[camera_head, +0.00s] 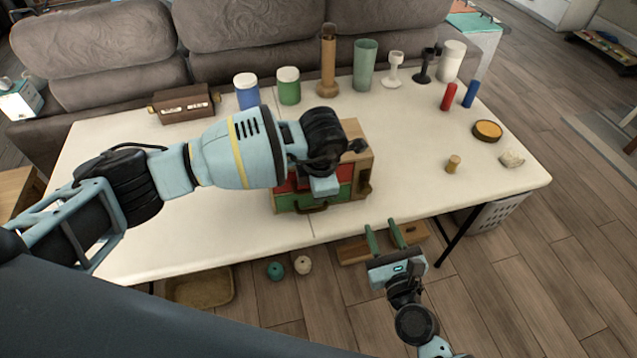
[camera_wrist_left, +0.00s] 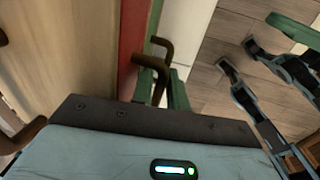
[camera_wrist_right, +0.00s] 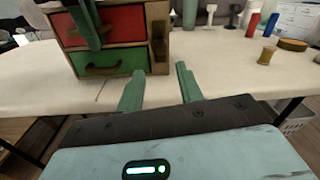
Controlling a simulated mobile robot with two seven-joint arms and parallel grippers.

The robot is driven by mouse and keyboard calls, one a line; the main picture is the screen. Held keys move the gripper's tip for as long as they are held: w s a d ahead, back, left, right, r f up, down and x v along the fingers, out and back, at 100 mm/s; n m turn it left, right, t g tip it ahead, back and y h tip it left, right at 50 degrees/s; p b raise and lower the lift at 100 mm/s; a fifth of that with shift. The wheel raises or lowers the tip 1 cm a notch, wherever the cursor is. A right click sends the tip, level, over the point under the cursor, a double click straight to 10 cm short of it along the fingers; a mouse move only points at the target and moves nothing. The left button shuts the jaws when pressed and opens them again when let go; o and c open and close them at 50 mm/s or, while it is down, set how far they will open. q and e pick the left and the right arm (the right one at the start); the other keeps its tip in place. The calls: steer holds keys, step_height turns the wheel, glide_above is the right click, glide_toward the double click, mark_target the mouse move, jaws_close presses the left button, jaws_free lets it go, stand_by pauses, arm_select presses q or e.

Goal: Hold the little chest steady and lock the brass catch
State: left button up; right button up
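The little chest (camera_head: 365,165) stands at the table's front edge, a wooden box with a red drawer (camera_wrist_right: 118,24) above a green drawer (camera_wrist_right: 108,63). My left gripper (camera_wrist_right: 92,28) is in front of the red drawer, its green fingers close together around a dark bar that looks like the drawer's handle (camera_wrist_left: 160,88). My left wrist covers much of the chest in the head view. A brownish fitting, apparently the brass catch (camera_wrist_right: 160,47), is on the chest's right front post. My right gripper (camera_head: 383,232) is open and empty, in front of the table, apart from the chest.
Jars, a tall wooden bottle (camera_head: 328,65), a green cup (camera_head: 365,65) and goblets line the table's back. A small cork-like piece (camera_head: 453,163) and a round tin (camera_head: 487,130) lie to the right. A brown case (camera_head: 183,104) is back left.

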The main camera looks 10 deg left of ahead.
arm_select(q)
steer(key=shift+c, duration=0.5)
jaws_close()
arm_select(e)
steer(key=shift+o, duration=0.3)
